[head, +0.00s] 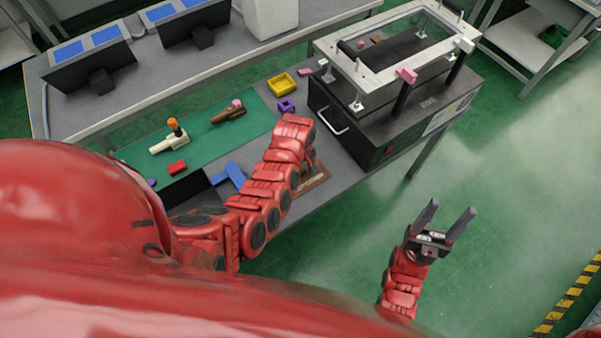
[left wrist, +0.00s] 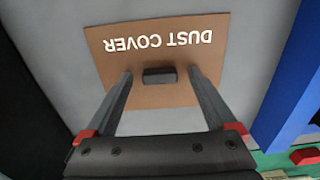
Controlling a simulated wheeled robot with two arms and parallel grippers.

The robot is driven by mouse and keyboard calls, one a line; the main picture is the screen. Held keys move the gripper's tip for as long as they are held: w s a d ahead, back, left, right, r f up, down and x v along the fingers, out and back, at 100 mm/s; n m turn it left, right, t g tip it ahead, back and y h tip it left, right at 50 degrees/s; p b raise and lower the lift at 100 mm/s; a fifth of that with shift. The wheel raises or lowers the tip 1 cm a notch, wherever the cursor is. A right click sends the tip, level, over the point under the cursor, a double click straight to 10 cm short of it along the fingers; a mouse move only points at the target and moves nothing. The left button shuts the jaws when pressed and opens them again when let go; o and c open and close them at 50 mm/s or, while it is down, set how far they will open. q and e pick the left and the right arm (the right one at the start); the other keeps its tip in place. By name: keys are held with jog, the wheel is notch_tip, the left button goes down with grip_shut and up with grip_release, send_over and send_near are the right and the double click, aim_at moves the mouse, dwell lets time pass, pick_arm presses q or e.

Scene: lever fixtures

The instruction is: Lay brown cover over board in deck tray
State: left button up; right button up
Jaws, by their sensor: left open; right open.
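The brown cover, printed DUST COVER (left wrist: 158,45), lies flat on the grey table. It has a black handle (left wrist: 160,76) in its middle. My left gripper (left wrist: 161,72) is open, with its fingers on either side of the handle, apart from it. In the head view the cover's edge (head: 316,180) shows beside my left arm, which hides the rest and the left fingertips. A black case (head: 390,125) with a pale raised frame (head: 338,62) stands at the table's right end; I cannot make out a board in it. My right gripper (head: 450,218) is open and empty over the green floor.
A green mat (head: 205,128) holds a cream fixture with an orange knob (head: 170,138), a brown fixture (head: 229,112) and a red block (head: 177,167). A yellow tray (head: 283,84), purple block (head: 286,105) and blue part (head: 231,176) lie nearby.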

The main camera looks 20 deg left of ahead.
pick_arm(q)
jog(key=shift+c, duration=0.2)
grip_shut()
dwell(0.3)
jog(key=shift+r, duration=0.15)
